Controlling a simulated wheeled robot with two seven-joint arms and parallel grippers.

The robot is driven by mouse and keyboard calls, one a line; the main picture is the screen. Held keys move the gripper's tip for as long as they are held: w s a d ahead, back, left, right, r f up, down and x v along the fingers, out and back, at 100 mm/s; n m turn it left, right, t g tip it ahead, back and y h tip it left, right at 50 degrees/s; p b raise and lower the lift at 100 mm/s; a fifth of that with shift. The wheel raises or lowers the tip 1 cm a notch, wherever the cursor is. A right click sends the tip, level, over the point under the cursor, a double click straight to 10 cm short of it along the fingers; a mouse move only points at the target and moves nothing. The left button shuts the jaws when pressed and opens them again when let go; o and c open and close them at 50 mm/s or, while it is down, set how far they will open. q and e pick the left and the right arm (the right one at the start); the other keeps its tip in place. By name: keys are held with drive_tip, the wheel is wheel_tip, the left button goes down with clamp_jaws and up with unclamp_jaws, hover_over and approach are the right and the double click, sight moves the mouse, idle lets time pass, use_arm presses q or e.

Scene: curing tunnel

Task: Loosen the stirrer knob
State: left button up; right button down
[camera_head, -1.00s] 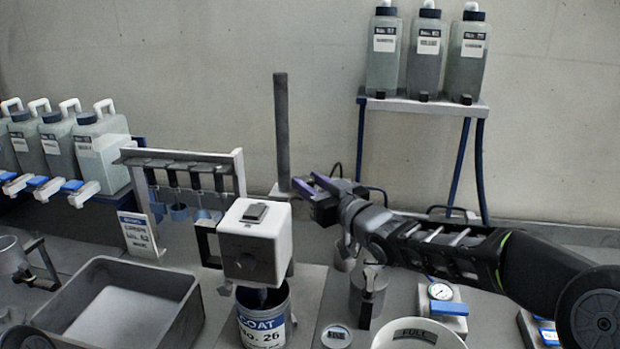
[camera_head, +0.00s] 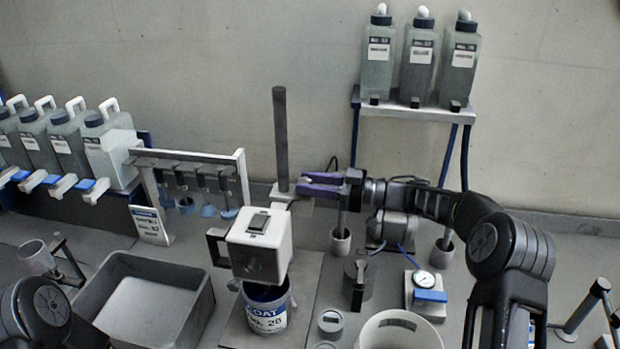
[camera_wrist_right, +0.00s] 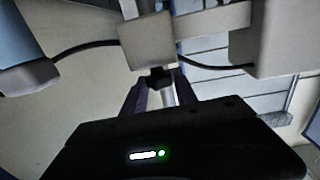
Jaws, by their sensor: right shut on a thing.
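The stirrer's white motor head (camera_head: 262,240) stands over a blue-and-white can marked COAT No. 26 (camera_head: 268,318), beside a tall dark upright rod (camera_head: 280,130). My right gripper (camera_head: 304,184) has purple fingers and reaches the rod from the right, at a light clamp block (camera_head: 282,193). In the right wrist view, a small dark stirrer knob (camera_wrist_right: 160,76) sits on the grey clamp block (camera_wrist_right: 148,40). The right gripper (camera_wrist_right: 163,92) is shut on this knob, with its fingers on either side. The knob is hidden in the head view. My left gripper is not in view.
A grey tray (camera_head: 195,318) lies left of the can, below a rack with hanging cups (camera_head: 200,185). Bottles (camera_head: 420,60) stand on a shelf (camera_head: 400,110) behind.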

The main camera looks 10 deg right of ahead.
drive_tip(key=shift+w+n+g+y, duration=0.1)
drive_tip(key=shift+n+g+y, duration=0.3)
drive_tip(key=shift+n+g, duration=0.3)
drive_tip(key=shift+g, duration=0.4)
drive_tip(key=c, duration=1)
unclamp_jaws()
drive_tip(key=shift+o, duration=0.2)
drive_tip(key=shift+d, duration=0.15)
drive_tip(key=b+v, duration=0.2)
drive_tip(key=v, duration=0.5)
drive_tip(key=shift+d, duration=0.35)
